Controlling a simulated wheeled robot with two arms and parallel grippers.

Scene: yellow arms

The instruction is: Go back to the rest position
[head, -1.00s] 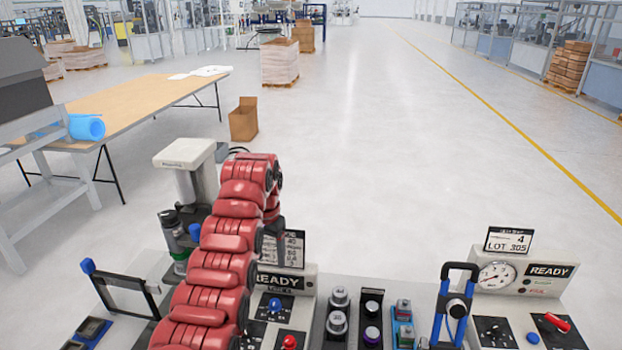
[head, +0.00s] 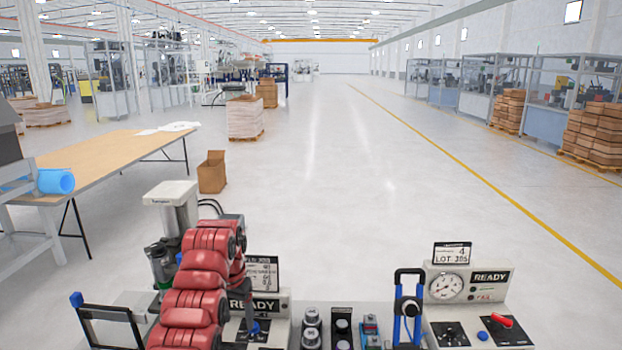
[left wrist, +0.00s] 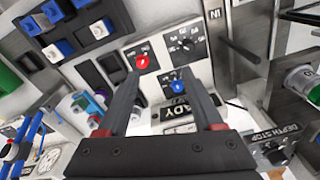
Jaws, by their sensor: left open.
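My left arm (head: 200,280), with red segments, rises from the bottom of the head view and bends down over the bench. Its gripper is mostly hidden behind the arm there. In the left wrist view my left gripper (left wrist: 158,76) is open, with two dark fingers apart and nothing held between them. Beyond the fingers is a white panel with a red knob (left wrist: 142,62) and a blue knob (left wrist: 178,87). I cannot tell the exact gap to the panel. My right gripper is in neither view.
The bench carries a READY panel with a gauge (head: 446,286), a blue-and-black handle (head: 408,305) and a white-topped column device (head: 172,195) close to my arm. A wooden table (head: 105,160) and a cardboard box (head: 212,172) stand beyond. The floor ahead is clear.

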